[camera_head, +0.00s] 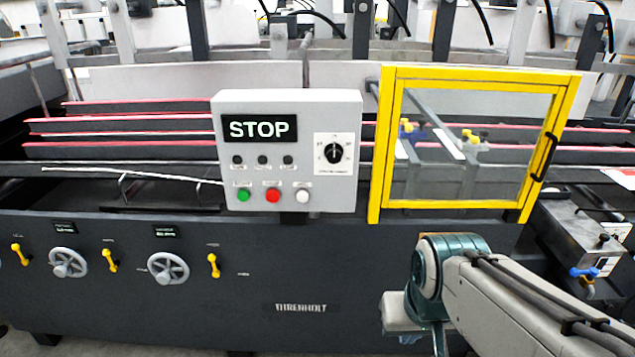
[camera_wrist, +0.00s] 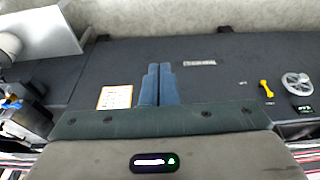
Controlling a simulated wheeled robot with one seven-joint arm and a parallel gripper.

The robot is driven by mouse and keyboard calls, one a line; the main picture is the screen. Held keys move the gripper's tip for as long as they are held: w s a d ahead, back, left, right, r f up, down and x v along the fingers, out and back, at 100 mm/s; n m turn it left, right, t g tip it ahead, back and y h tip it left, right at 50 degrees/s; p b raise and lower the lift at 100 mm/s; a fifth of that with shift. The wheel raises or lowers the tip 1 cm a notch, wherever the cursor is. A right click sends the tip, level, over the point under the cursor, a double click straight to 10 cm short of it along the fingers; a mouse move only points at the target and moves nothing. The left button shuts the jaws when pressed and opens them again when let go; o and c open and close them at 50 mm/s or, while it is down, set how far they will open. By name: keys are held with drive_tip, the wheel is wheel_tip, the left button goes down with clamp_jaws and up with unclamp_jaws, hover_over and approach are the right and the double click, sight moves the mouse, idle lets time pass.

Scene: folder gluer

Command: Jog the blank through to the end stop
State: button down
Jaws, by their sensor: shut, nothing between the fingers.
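The grey control box (camera_head: 290,180) stands at the front of the machine, and its display (camera_head: 259,128) reads STOP. Below it are a green button (camera_head: 243,195), a red button (camera_head: 272,196) and a white button (camera_head: 302,196). A black rotary selector (camera_head: 333,153) is at the right of the box. My gripper (camera_wrist: 160,68) shows in the wrist view, its two blue fingers together and empty, over the machine's dark front panel. In the head view my arm is at lower right, below the box and guard. I cannot make out the blank or the end stop.
A yellow-framed clear guard (camera_head: 470,204) is down, right of the box. Red-edged rails (camera_head: 130,147) run behind. Yellow levers (camera_head: 109,261) and handwheels (camera_head: 168,268) stick out of the front panel at left. A grey unit (camera_head: 580,235) juts out at right.

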drive_tip(key=w+a+n+t, duration=0.2)
drive_tip(key=w+n+t, duration=0.55)
drive_tip(key=w, duration=1.25)
drive_tip(key=w+a+f+n+t+y, duration=0.1)
drive_tip(key=w+a+n+y, duration=0.3)
drive_tip(key=a+n+y, duration=0.1)
drive_tip(key=w+a+f+n+t+y, duration=0.1)
drive_tip(key=w+a+n+y, duration=0.2)
drive_tip(key=a+n+y, duration=0.3)
drive_tip(key=a+y, duration=0.1)
drive_tip(key=a, duration=0.3)
drive_tip(key=shift+w+b, duration=0.35)
drive_tip(key=shift+b, duration=0.05)
